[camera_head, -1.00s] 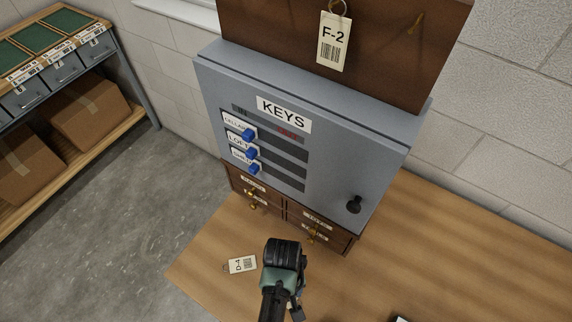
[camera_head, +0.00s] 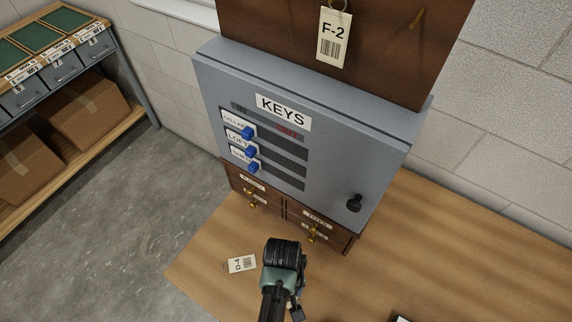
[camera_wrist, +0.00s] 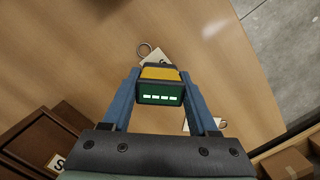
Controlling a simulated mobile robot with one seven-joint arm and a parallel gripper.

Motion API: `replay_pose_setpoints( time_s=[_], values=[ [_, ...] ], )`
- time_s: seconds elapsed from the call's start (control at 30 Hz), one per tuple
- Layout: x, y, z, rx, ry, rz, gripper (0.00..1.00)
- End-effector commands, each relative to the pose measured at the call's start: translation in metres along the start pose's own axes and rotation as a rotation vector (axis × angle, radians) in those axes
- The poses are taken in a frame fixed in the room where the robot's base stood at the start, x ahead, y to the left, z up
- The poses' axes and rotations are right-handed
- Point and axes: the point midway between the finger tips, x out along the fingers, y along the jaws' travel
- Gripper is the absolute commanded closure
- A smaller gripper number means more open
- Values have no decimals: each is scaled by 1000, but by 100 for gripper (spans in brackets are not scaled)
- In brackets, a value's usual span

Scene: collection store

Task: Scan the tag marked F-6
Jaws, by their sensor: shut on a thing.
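My gripper (camera_wrist: 160,76) is shut on a handheld scanner (camera_wrist: 160,95) with a yellow top and a green display showing dashes. In the head view my gripper (camera_head: 284,256) is over the wooden table. A pale tag with a ring (camera_wrist: 151,57) lies on the table just beyond the scanner in the wrist view; its label is mostly hidden and unreadable. The tag D-4 (camera_head: 241,264) lies left of my gripper in the head view. The tag F-2 (camera_head: 332,38) hangs from a hook on a brown board. I can read no F-6 in either view.
A grey KEYS cabinet (camera_head: 330,150) with blue-topped keys stands on small wooden drawers (camera_head: 317,228) at the table's back. A shelf (camera_head: 140,116) with cardboard boxes (camera_head: 82,108) stands at left. The table right of my gripper is mostly clear.

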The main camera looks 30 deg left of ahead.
Motion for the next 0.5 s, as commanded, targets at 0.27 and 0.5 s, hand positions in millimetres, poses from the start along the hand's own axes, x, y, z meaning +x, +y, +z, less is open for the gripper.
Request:
replay_pose_setpoints(
  time_s=[0.27, 0.5],
  values=[
    [4, 0, -1, 0, 1, 0, 76],
    [6, 0, -1, 0, 1, 0, 76]
  ],
)
